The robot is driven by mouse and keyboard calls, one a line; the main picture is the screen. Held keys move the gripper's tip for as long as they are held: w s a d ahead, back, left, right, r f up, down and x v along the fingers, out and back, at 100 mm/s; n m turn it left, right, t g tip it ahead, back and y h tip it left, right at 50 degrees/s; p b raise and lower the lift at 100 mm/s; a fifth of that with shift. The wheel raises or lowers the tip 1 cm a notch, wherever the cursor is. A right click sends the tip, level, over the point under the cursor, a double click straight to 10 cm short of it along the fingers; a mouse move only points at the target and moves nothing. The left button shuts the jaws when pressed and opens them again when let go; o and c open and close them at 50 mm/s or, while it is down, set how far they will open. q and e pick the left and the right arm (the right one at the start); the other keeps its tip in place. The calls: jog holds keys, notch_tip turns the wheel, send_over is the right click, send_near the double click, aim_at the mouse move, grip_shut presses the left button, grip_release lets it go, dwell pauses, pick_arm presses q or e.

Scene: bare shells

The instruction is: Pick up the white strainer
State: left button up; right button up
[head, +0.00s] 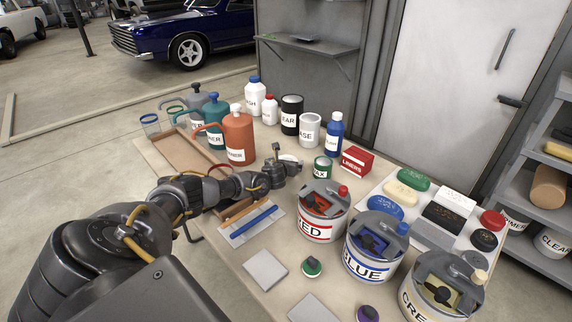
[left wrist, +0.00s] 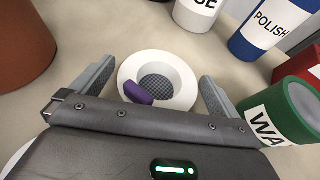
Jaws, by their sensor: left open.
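The white strainer (left wrist: 178,63) is a white ring with a dark mesh centre and a purple piece (left wrist: 138,93) at its near edge. It lies on the table, and in the head view a bit of it (head: 289,158) shows just beyond my left gripper (head: 283,168). In the left wrist view my left gripper (left wrist: 157,78) is open, with one finger on each side of the strainer. I see no clear contact between fingers and ring. The strainer's near edge is partly hidden by the gripper body. My right gripper is not in view.
The green WAX can (left wrist: 285,112) stands close to the right finger. The blue POLISH bottle (left wrist: 268,25) and white can (left wrist: 197,10) are behind. An orange jug (head: 238,137) stands to the left. The RED paint can (head: 322,212) is nearer the front.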

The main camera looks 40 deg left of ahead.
pick_arm(q)
jog(key=c, duration=0.9)
jog(key=shift+r, duration=0.1)
jog(key=shift+r, duration=0.6)
jog(key=s+a+r, duration=0.1)
jog(key=s+r, duration=0.3)
jog(key=s+a+r+b, duration=0.1)
jog(key=s+r, duration=0.3)
jog(key=s, duration=0.1)
jog(key=s+a+r, duration=0.1)
jog(key=s+r, duration=0.2)
jog(key=s, duration=0.1)
jog(key=shift+s+a+r, duration=0.15)
jog(key=shift+s+r, duration=0.2)
jog(key=shift+r, duration=0.05)
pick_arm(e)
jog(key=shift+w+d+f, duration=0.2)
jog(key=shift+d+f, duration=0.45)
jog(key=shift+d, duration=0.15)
